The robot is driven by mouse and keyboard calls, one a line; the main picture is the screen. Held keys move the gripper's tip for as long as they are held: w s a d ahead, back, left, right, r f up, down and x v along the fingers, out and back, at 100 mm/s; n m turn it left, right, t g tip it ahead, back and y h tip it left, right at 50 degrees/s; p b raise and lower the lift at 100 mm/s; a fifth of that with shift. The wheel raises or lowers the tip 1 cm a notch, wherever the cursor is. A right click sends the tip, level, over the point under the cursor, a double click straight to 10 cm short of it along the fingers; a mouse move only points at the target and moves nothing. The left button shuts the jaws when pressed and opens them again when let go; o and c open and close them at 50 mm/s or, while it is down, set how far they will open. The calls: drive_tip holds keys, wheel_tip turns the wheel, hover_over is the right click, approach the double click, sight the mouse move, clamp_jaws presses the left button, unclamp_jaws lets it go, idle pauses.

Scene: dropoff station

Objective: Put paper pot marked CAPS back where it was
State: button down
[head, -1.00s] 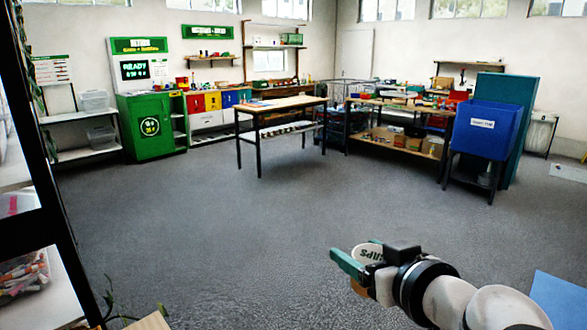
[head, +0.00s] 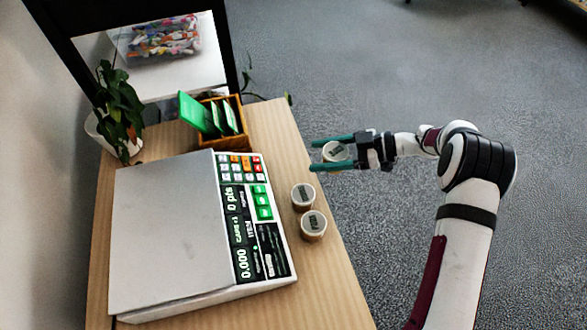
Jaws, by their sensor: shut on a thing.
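My gripper (head: 318,155) is shut on a small paper pot (head: 336,151) with a pale round lid. The pot is between the two green fingers, beyond the right edge of the wooden counter (head: 290,130), over the grey floor. Its lid label is too small to read now; it read CAPS a second ago.
A white scale (head: 170,225) with a keypad and display fills much of the counter. Behind it stand a wooden box (head: 236,138) of green cards and a potted plant (head: 118,110). Bare wood shows between the box and the farther pot, along the right edge.

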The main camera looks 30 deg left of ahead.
drive_tip(key=x, duration=0.3)
drive_tip(key=w+f+x, duration=0.1)
drive_tip(key=x, duration=0.6)
drive_tip(key=shift+w+a+f, duration=0.1)
drive_tip(key=shift+w+f, duration=0.2)
drive_tip(key=shift+f, duration=0.15)
drive_tip(key=shift+a+f, duration=0.15)
drive_tip(key=shift+f, duration=0.9)
drive_tip(key=shift+a+f, duration=0.15)
drive_tip(key=shift+f, duration=0.95)
